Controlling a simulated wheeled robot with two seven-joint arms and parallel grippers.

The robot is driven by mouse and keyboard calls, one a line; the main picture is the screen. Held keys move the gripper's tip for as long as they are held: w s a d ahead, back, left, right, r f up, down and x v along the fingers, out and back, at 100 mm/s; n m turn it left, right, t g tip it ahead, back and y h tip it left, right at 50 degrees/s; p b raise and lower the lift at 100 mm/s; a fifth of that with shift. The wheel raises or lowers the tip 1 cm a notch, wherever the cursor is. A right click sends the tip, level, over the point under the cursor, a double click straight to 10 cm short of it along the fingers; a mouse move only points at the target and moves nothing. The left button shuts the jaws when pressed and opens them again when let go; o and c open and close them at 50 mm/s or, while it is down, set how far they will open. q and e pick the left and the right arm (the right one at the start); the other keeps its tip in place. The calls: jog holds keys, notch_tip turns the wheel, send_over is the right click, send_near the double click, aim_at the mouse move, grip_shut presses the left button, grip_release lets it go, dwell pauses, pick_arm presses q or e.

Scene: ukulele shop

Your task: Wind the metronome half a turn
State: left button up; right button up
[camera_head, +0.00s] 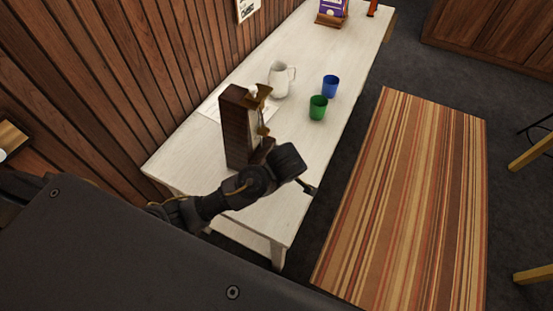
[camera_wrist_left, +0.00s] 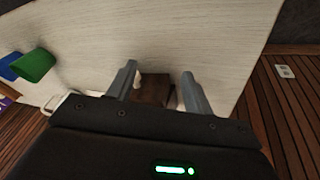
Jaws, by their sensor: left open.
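The metronome (camera_head: 236,128) is a tall dark-wood case with brass parts on its right side. It stands upright on the pale table, and my left arm hides its lower front. My left gripper (camera_head: 310,190) is in front of it, near the table's right edge. In the left wrist view the open fingers (camera_wrist_left: 160,69) are spread on either side of brown wood, which looks like the metronome (camera_wrist_left: 155,88), beyond the tips. A small cream piece shows beside the left finger; I cannot tell what it is. No winding key is clearly visible. My right gripper is not in view.
A white jug (camera_head: 280,82), a blue cup (camera_head: 330,87) and a green cup (camera_head: 318,108) stand behind the metronome on the table (camera_head: 215,195). A paper sheet lies by it. A wood-panelled wall is left; a striped rug (camera_head: 410,190) lies right.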

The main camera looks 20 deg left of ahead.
pick_arm(q)
jog(key=w+a+r+n+y, duration=0.1)
jog(key=w+r+n+y, duration=0.1)
jog(key=w+r+n, duration=0.3)
jog(key=p+x, duration=0.1)
jog(key=x, duration=0.5)
jog(key=p+x, duration=0.1)
jog(key=x, duration=0.5)
jog(key=shift+w+a, duration=0.2)
jog(key=shift+w, duration=0.1)
